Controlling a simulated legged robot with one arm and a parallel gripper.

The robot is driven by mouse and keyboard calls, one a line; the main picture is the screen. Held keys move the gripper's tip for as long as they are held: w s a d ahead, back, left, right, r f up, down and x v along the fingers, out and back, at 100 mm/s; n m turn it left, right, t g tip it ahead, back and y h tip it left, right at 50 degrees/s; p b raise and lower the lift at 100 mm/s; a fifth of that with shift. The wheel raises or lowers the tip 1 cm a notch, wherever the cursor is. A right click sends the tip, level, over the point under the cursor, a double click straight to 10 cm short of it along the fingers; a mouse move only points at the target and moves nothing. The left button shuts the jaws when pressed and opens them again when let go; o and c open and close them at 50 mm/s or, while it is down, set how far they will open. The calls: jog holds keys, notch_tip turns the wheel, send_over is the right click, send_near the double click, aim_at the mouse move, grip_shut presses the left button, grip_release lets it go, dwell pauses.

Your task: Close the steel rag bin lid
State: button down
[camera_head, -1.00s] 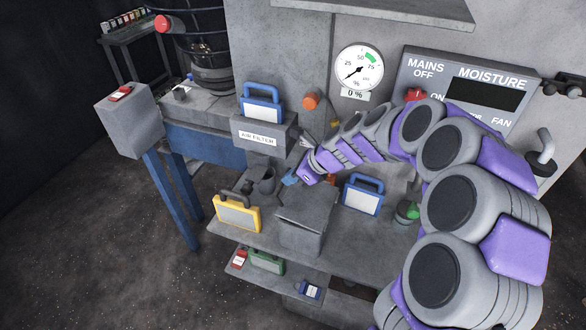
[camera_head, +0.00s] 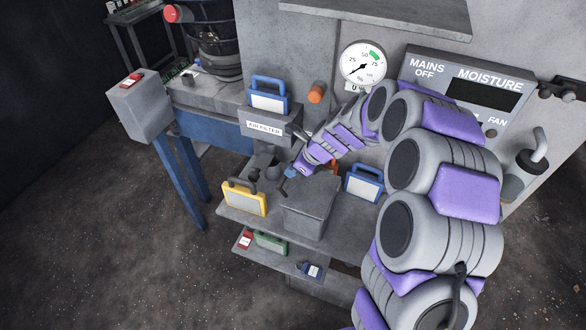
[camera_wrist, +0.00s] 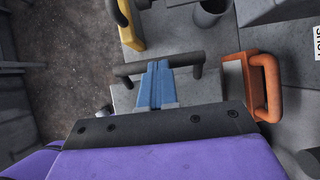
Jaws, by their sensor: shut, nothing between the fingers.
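The steel rag bin (camera_head: 305,215) is a grey box on the bench shelf, in the middle of the head view. Its grey lid (camera_head: 318,192) looks lowered over the body, but I cannot tell whether it sits fully down. My gripper (camera_head: 290,172) is at the back left of the bin top, close to the lid. In the wrist view, my blue fingers (camera_wrist: 157,68) are together and empty, against or just over a dark bar handle (camera_wrist: 130,69). I cannot tell whether they touch it.
A yellow case (camera_head: 244,198) stands left of the bin and a blue case (camera_head: 364,184) right of it. An orange-handled case (camera_wrist: 250,85) is close to my fingers in the wrist view. The air filter box (camera_head: 268,129) is behind.

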jog(key=shift+s, duration=0.1)
jog(key=shift+a+r+p, duration=0.15)
jog(key=shift+r+p, duration=0.6)
jog(key=shift+p, duration=0.25)
jog(key=d+p+v, duration=0.1)
jog(key=p+v, duration=0.2)
jog(key=v, duration=1.1)
jog(key=s+d+f+n+g+h+b, duration=0.1)
jog(key=s+d+f+n+h+b, duration=0.1)
jog(key=s+n+b, duration=0.2)
jog(key=s+d+f+n+g+h+b, duration=0.1)
jog(key=s+d+f+n+h+b, duration=0.1)
jog(key=s+n, duration=0.9)
jog(key=s+d+f+n+g+h+b, duration=0.2)
jog(key=s+n+b, duration=0.5)
jog(key=s, duration=1.4)
notch_tip(320, 180, down, 2)
jog(key=shift+s+d+f, duration=0.1)
jog(key=shift+s+d, duration=0.3)
jog(key=shift+d, duration=0.45)
